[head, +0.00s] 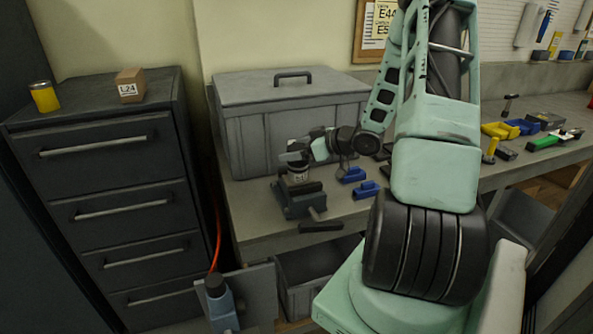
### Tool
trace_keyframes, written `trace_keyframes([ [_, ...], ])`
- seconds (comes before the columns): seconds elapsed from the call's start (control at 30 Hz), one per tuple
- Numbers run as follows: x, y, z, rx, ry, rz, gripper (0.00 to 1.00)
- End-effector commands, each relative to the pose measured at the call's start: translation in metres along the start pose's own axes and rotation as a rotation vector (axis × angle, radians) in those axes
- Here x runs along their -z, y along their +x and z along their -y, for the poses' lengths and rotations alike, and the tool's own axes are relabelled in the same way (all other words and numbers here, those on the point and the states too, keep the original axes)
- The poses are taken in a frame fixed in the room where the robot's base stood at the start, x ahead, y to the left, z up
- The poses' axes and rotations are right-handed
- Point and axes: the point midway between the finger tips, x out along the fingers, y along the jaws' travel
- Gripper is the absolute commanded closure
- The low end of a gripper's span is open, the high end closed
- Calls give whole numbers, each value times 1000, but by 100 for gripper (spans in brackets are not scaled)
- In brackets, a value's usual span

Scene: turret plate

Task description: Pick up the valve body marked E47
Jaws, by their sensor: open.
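A small dark cylindrical part with a pale label (299,175) sits on a dark grey fixture (298,203) near the bench's front left. Its label is too small to read for sure, so I cannot tell whether it is marked E47. My gripper (294,161) is open just above this part, reaching in from the right. At this size I cannot tell whether the fingers touch it or stand around it. The part's top is partly hidden by the gripper.
A large grey lidded box (255,125) stands close behind the gripper. Blue blocks (352,175) lie right of the fixture. A dark drawer cabinet (110,190) at left carries a yellow can (44,97) and a box marked L24 (130,84).

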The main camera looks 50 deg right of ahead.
Motion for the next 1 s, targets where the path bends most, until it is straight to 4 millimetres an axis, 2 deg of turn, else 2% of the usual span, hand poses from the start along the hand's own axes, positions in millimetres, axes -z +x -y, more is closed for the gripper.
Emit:
trace_keyframes([
  [0.13,1,14,1,2,-1,-1,18],
  [0.37,0,16,0,0,-2,0,18],
  [0.47,0,16,0,0,-2,-1,40],
  [0.67,0,16,0,1,-2,0,96],
  [0.7,0,16,0,1,-2,0,100],
  [1.0,2,16,0,1,-3,-2,100],
])
